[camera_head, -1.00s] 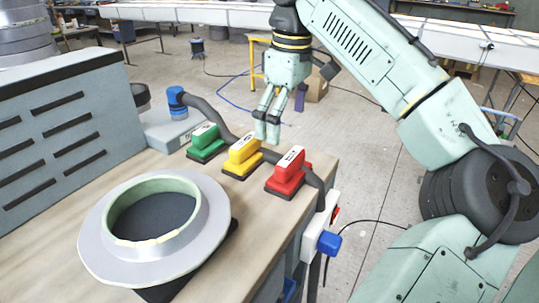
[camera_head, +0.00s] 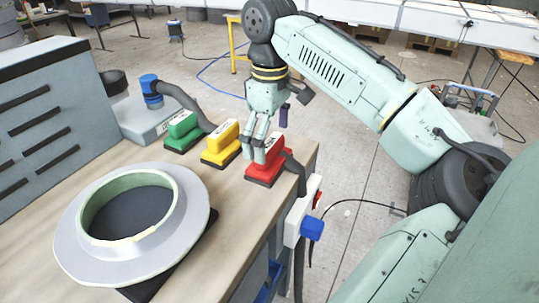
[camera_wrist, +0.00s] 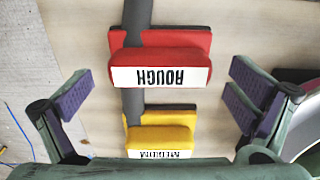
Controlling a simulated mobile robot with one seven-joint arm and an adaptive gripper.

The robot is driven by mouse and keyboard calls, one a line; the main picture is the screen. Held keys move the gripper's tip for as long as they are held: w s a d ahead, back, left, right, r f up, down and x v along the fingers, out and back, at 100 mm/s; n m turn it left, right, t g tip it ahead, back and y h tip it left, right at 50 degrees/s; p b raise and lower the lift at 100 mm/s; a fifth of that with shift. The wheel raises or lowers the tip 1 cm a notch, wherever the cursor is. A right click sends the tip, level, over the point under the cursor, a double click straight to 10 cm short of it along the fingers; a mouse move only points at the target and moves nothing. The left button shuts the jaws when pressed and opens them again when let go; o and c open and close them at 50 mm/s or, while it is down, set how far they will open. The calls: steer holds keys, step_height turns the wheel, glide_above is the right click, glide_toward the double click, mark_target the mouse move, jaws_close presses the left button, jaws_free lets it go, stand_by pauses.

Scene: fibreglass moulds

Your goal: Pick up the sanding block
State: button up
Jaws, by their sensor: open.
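Three sanding blocks stand in a row on the wooden bench: green (camera_head: 182,131), yellow (camera_head: 220,144) and red (camera_head: 266,160). In the wrist view the red block (camera_wrist: 160,66) is labelled ROUGH and the yellow block (camera_wrist: 160,143) MEDIUM. My gripper (camera_head: 257,152) is over the bench at the red block in the head view, its fingers hiding part of that block. In the wrist view my gripper (camera_wrist: 160,100) is open, with purple-padded fingers spread wide to either side of the blocks. Nothing is held between them.
A dark hose (camera_head: 185,97) runs behind the blocks from a grey unit with a blue fitting (camera_head: 150,88). A ring-shaped mould (camera_head: 75,240) fills the front left of the bench. A grey cabinet (camera_head: 40,120) stands at left. The bench's right edge is close to the red block.

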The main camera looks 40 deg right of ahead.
steer(key=shift+f, duration=1)
steer(key=c, duration=1.2)
steer(key=shift+r+b, duration=0.3)
steer(key=shift+r, duration=0.55)
steer(key=shift+s+a+r+b, duration=0.15)
steer(key=shift+r+b, duration=0.05)
steer(key=shift+r, duration=0.2)
steer(key=shift+s+a+r+b, duration=0.1)
steer(key=shift+a+r+b, duration=0.1)
steer(key=shift+r, duration=0.2)
steer(key=s+a+r+b, duration=0.1)
steer(key=s+a+b, duration=0.1)
steer(key=s+a, duration=0.8)
steer(key=shift+s+a+r+b, duration=0.15)
steer(key=shift+a+r+b, duration=0.2)
steer(key=shift+a, duration=0.2)
